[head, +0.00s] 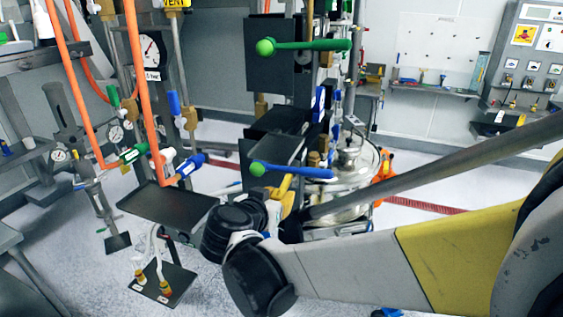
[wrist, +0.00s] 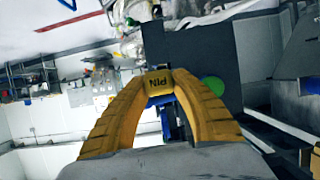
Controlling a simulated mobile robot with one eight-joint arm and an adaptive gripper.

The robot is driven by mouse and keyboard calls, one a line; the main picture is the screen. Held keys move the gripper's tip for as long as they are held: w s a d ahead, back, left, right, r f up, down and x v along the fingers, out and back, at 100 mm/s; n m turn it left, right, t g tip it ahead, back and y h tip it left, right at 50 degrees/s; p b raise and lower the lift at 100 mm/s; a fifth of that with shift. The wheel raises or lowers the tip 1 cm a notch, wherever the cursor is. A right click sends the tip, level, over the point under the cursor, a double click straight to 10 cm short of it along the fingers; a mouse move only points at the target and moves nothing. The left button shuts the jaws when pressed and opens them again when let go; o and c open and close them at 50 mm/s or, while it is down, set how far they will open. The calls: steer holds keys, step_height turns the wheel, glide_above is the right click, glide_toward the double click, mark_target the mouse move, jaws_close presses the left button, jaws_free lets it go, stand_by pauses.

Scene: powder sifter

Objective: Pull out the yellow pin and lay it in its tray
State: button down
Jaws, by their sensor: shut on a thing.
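My gripper (wrist: 160,85) has two yellow curved fingers that close on a yellow block marked PIN (wrist: 156,79), the head of the yellow pin. In the head view my gripper (head: 287,188) is small and partly hidden by my wrist, just under the blue-handled lever. The pin's shaft is hidden, so I cannot tell whether it sits in a hole. A dark flat tray (head: 283,150) lies just above my gripper, and a wider dark tray (head: 165,204) stands to the left. I cannot tell which is the pin's tray.
A blue-handled lever (head: 300,172) and a green-handled lever (head: 310,46) stick out near the gripper. A steel vessel (head: 350,175) stands behind it. Orange pipes (head: 140,90) run down on the left. A dark panel (wrist: 200,55) stands close in the wrist view.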

steer(key=shift+s+a, duration=0.2)
steer(key=shift+s, duration=0.35)
steer(key=shift+s+a, duration=0.25)
steer(key=shift+s, duration=0.4)
steer(key=shift+s+a, duration=0.15)
steer(key=shift+s, duration=0.15)
steer(key=shift+s+a, duration=0.1)
steer(key=shift+s, duration=0.25)
steer(key=shift+s, duration=0.15)
steer(key=s+a, duration=0.2)
steer(key=s, duration=0.3)
steer(key=shift+s, duration=0.35)
stand_by(0.4)
